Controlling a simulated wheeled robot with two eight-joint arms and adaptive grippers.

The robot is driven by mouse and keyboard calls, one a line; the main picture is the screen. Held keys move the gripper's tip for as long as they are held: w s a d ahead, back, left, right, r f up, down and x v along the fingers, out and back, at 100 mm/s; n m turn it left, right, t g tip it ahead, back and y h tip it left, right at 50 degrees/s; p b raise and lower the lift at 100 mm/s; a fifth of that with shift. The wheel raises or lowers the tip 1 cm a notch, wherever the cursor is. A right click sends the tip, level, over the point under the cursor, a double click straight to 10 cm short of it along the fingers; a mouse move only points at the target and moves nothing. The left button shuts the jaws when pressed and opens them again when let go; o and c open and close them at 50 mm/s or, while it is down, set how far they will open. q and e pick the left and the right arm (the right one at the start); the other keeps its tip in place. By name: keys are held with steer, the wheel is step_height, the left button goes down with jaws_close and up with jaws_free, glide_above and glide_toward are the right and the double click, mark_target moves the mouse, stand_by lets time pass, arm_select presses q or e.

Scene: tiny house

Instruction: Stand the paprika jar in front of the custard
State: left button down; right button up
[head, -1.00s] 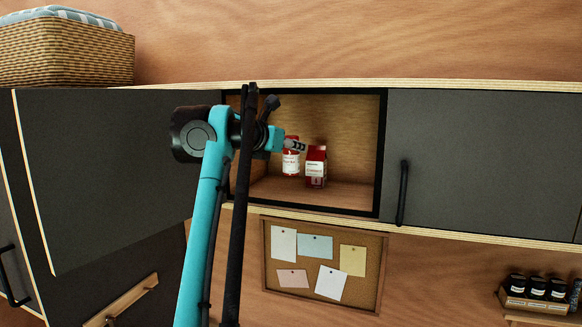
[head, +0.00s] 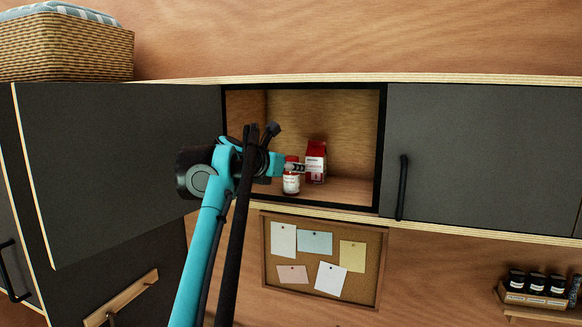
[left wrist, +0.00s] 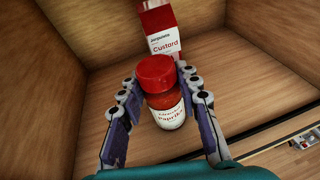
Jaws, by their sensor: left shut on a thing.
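The paprika jar (head: 291,182) has a red lid and a white label and is upright near the front edge of the open cupboard. In the left wrist view the jar (left wrist: 163,95) reads "paprika" and sits between the fingers. My left gripper (head: 295,167) is shut on it; the fingers also show in the left wrist view (left wrist: 160,108). The red and white custard carton (head: 316,163) stands behind and to the right of the jar in the head view. It reads "Custard" in the left wrist view (left wrist: 160,32). I cannot tell whether the jar touches the shelf. My right gripper is not in view.
The cupboard shelf (head: 345,190) is bare to the right of the carton. An open dark door (head: 120,170) is at left and a shut one (head: 480,160) at right. A pinboard (head: 268,262) hangs below.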

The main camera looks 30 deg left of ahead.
arm_select(q)
steer(key=c, duration=1.1)
jaws_free()
steer(key=shift+o, duration=0.2)
steer(key=b+v, duration=0.1)
steer(key=v, duration=1.1)
steer(key=shift+r+b, duration=0.15)
steer(key=shift+b, duration=0.25)
